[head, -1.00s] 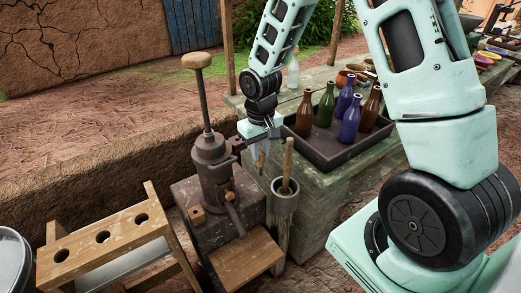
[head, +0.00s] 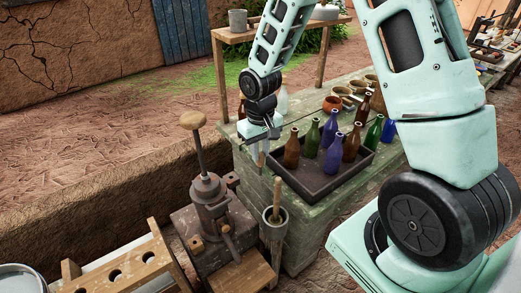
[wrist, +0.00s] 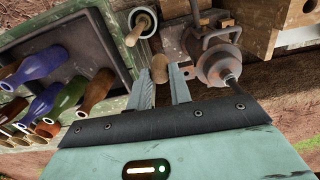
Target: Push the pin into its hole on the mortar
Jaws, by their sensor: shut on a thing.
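My gripper (head: 261,146) is shut on a wooden pin (head: 262,159), which hangs below the fingers in the head view. The pin (wrist: 160,68) also shows between the fingertips in the wrist view. The mortar seems to be the dark metal vessel (head: 208,190) on a block, with a tall rod and a wooden knob. It stands to the left of and below my gripper, apart from the pin. In the wrist view the mortar (wrist: 216,65) is right of the fingers. I cannot make out its pin hole.
A grey cup (head: 273,228) holding a wooden stick stands right of the mortar, below my gripper. A tray (head: 300,182) of several bottles sits close on the right on a green table (head: 335,208). A wooden rack (head: 125,272) with holes is at lower left.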

